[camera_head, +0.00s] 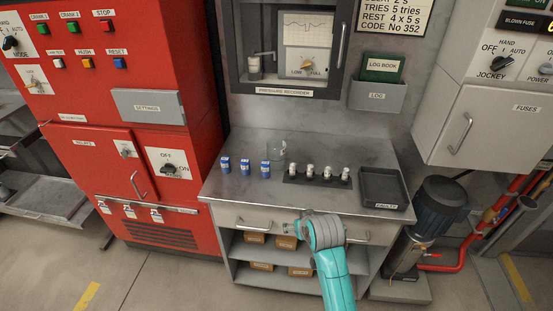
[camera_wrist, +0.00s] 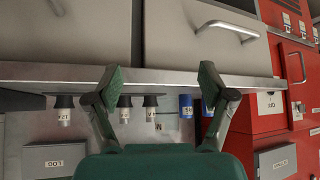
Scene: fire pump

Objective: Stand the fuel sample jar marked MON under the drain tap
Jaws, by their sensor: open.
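My gripper (camera_wrist: 162,74) is open and empty in the wrist view, its fingers spread in front of the bench edge. I cannot make out a jar marked MON.
The grey bench (camera_head: 225,190) carries several white-and-black pieces on a dark strip (camera_head: 318,182) and a black tray (camera_head: 384,187). Drawers and a shelf with boxes lie below. A red cabinet (camera_head: 100,100) stands left; a dark motor (camera_head: 441,207) stands on the floor at right.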

